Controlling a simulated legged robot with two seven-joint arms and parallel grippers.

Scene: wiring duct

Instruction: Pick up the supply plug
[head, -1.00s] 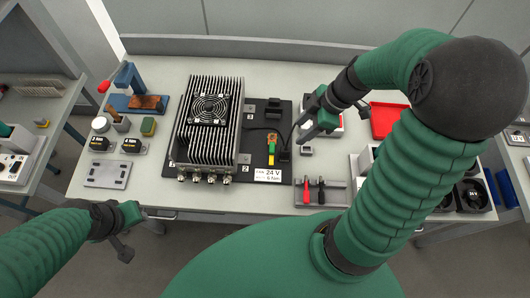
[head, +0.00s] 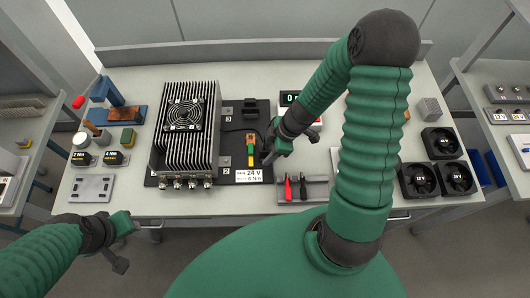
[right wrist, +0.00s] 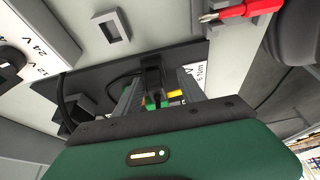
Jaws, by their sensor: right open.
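The supply plug looks to be the small black block (right wrist: 152,74) with a thin black cable, standing on the black base plate (head: 230,178). In the right wrist view it shows between the grey ribbed fingers of my right gripper (right wrist: 158,88). The fingers are open around it, and I cannot tell whether they touch it. In the head view my right gripper (head: 269,157) reaches down beside the yellow, green and orange part (head: 251,148) and largely hides the plug. My left gripper (head: 122,228) hangs in front of the bench's front left edge, its jaws unclear.
The finned heatsink unit (head: 186,130) with a fan stands left of the plug. A grey tray with red and black tools (head: 303,190) is to the right. Several black fans (head: 441,143) stand farther right.

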